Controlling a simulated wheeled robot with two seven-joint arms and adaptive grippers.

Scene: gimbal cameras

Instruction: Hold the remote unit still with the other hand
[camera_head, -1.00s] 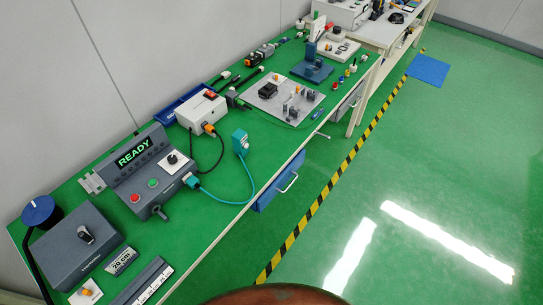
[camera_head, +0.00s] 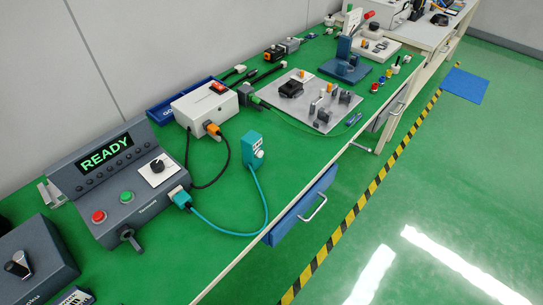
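A small teal unit (camera_head: 253,150) with a pale round part on its face stands on the green bench top (camera_head: 225,265), near the front edge. It looks like the remote unit, though I cannot read a label on it. A teal cable (camera_head: 262,215) runs from it to a teal plug (camera_head: 181,197) on the grey console (camera_head: 130,195). The console's display (camera_head: 105,155) reads READY. It has a red button (camera_head: 99,216), a green button (camera_head: 127,197) and a black knob on a white plate. Neither of my grippers is in view.
A white box (camera_head: 205,105) with an orange plug and black cable stands behind the teal unit. A grey plate with parts (camera_head: 300,115) lies farther along. A dark box (camera_head: 30,260) is at lower left. A blue drawer (camera_head: 300,208) with a handle sits under the bench's front edge.

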